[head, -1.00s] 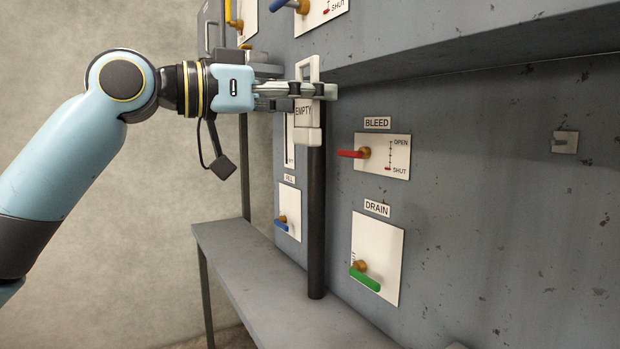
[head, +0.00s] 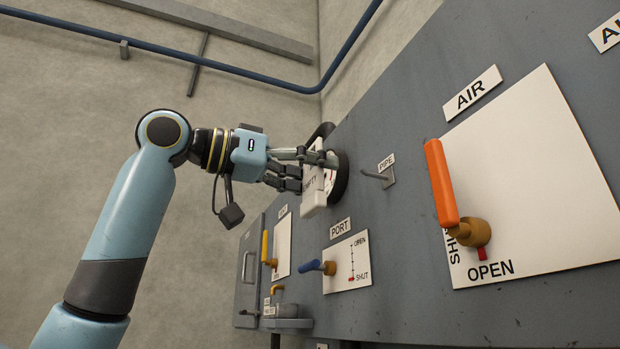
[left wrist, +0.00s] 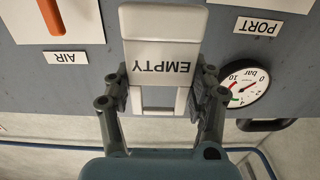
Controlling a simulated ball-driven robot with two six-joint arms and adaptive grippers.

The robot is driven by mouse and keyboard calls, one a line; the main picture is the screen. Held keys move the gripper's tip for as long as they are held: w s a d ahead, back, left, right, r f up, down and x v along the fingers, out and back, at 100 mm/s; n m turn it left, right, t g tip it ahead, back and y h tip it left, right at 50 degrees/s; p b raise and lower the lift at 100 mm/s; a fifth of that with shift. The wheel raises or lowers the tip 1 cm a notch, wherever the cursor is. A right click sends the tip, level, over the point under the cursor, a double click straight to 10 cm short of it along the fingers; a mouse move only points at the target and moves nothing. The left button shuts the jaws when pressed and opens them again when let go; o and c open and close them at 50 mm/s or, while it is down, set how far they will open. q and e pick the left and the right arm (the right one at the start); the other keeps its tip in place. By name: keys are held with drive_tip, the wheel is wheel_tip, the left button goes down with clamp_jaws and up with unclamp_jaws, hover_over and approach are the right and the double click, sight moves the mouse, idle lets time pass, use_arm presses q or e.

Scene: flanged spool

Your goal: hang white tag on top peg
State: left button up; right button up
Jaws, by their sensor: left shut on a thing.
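The white tag (head: 314,194) is marked EMPTY. My left gripper (head: 306,172) is shut on it and holds it in front of the upper panel, left of the top peg. In the left wrist view the tag (left wrist: 160,62) sits between the two fingers, its lettering upside down, with its open loop towards the palm. The top peg (head: 376,176) sticks out of the panel beside a PIPE label and is bare. I see a gap between tag and peg in the head view. The peg is not clear in the left wrist view. My right gripper is not in view.
A round gauge (head: 342,176) is behind the tag. An orange AIR lever (head: 440,184) stands out on the right. A blue PORT lever (head: 318,267) and a yellow lever (head: 265,245) are below. The wall side at left is free.

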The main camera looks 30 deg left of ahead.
sight(391, 195)
use_arm(q)
drive_tip(key=shift+f+p+x, duration=0.15)
drive_tip(key=shift+p+x, duration=0.5)
drive_tip(key=shift+x, duration=1.85)
drive_tip(key=shift+f+p+x, duration=0.15)
drive_tip(key=shift+p+x, duration=0.5)
drive_tip(key=shift+x, duration=1.85)
drive_tip(key=shift+w+d+f, duration=0.45)
drive_tip(key=shift+w+d, duration=0.1)
drive_tip(key=shift+w, duration=0.05)
drive_tip(key=o, duration=1.1)
drive_tip(key=shift+s, duration=0.1)
